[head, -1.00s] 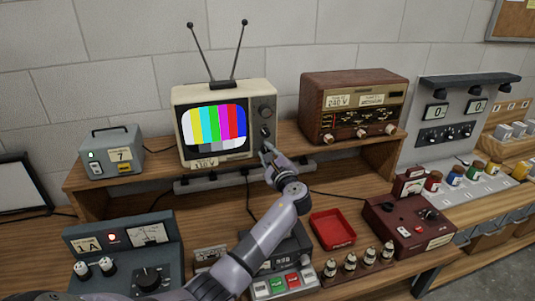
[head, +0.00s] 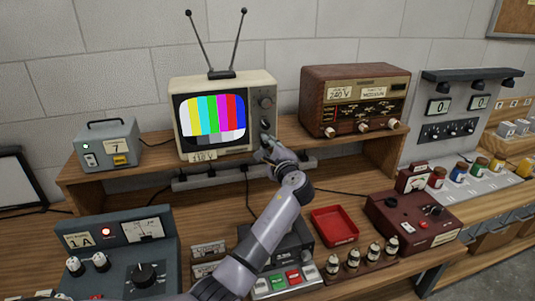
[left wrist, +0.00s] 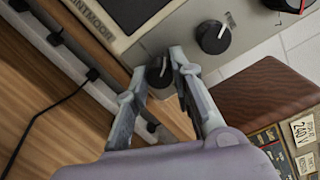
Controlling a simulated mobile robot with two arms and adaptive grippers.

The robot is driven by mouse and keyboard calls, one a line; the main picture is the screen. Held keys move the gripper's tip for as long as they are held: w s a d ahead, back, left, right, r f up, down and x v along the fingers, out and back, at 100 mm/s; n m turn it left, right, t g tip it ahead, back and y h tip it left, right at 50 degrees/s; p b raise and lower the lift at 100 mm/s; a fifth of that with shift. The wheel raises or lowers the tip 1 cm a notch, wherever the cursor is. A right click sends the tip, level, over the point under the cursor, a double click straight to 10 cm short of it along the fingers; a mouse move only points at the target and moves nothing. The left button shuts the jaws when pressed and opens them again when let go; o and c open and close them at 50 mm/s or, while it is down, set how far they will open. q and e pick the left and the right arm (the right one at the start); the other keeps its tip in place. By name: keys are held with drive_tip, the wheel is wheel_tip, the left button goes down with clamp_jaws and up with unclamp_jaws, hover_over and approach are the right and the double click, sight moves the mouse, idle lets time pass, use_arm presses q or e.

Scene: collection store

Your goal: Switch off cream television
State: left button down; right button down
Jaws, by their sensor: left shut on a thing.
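The cream television (head: 258,90) stands on the raised shelf, its screen lit with colour bars. Two dark knobs sit on the panel right of its screen. My left gripper (head: 266,146) is at the lower right of the television's front. In the left wrist view the left gripper (left wrist: 166,72) has its fingers on either side of the lower knob (left wrist: 158,77), shut on it. The upper knob (left wrist: 213,37) is clear of the fingers. My right gripper is out of view.
A brown radio (head: 352,100) stands right of the television, and a grey box (head: 106,145) stands to its left. A power strip (head: 215,177) runs below the television. A red tray (head: 334,226) and several instruments fill the lower bench.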

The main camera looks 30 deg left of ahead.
use_arm(q)
drive_tip(key=n+b, duration=0.6)
drive_tip(key=shift+f, duration=0.25)
drive_tip(key=n+b, duration=0.2)
drive_tip(key=shift+n+h, duration=0.3)
drive_tip(key=shift+r+n+b, duration=0.15)
drive_tip(key=shift+n+b, duration=1)
drive_tip(key=shift+n, duration=0.15)
drive_tip(key=c, duration=1.4)
unclamp_jaws()
drive_tip(key=shift+s+r, duration=0.1)
drive_tip(key=shift+o, duration=0.2)
drive_tip(key=v, duration=1.2)
drive_tip(key=shift+s+a, duration=0.1)
